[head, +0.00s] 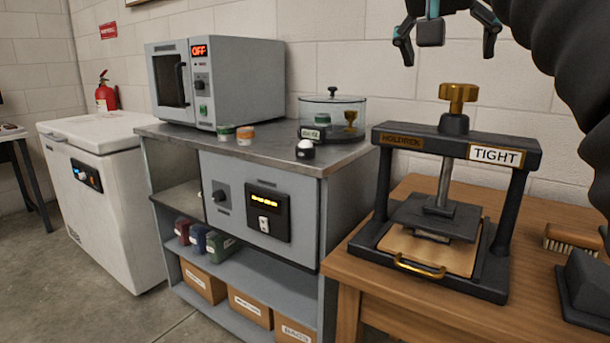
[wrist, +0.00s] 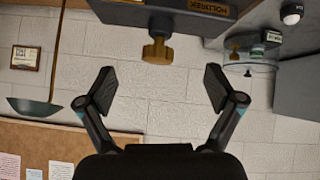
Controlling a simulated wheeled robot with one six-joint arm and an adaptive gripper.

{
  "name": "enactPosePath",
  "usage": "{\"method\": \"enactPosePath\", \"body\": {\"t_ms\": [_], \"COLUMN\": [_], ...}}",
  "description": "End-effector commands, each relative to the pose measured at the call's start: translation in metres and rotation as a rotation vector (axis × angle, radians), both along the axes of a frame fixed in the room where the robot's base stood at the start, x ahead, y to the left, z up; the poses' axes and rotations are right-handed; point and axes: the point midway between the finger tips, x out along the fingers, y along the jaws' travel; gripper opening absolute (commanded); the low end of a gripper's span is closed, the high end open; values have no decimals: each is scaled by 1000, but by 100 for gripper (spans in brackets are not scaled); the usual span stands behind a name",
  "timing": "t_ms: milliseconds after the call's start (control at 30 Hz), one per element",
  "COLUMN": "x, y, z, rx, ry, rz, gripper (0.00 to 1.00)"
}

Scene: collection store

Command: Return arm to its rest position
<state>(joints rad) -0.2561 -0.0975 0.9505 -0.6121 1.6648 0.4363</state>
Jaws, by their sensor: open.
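My gripper (head: 447,38) hangs at the top right of the head view, above the black press (head: 455,139). Its two fingers are spread and nothing is between them. The wrist view, which appears upside down, also shows the gripper (wrist: 160,90) open and empty, with the press's brass knob (wrist: 159,48) beyond the fingertips, apart from them. In the head view the knob (head: 458,95) tops the press screw. The press carries a "TIGHT" sign (head: 496,155), and its plate is lowered over a wooden board (head: 429,255). My black arm enters from the upper right.
The press stands on a wooden table (head: 345,290) with a brush (head: 570,240). To the left, a grey bench (head: 172,132) holds an oven reading "OFF" (head: 218,80), a glass dome (head: 333,115) and small jars. A white chest freezer (head: 115,200) stands farther left.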

Motion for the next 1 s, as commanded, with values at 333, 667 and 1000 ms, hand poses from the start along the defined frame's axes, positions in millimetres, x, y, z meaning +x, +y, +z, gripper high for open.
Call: {"method": "enactPosePath", "body": {"t_ms": [333,667,1000], "x": [34,9,-72], "y": [33,53,52], "z": [-89,-229,-376], "rx": [-47,5,139], "ry": [123,231,294], "rz": [279,518,576], "gripper": [92,92,92]}}
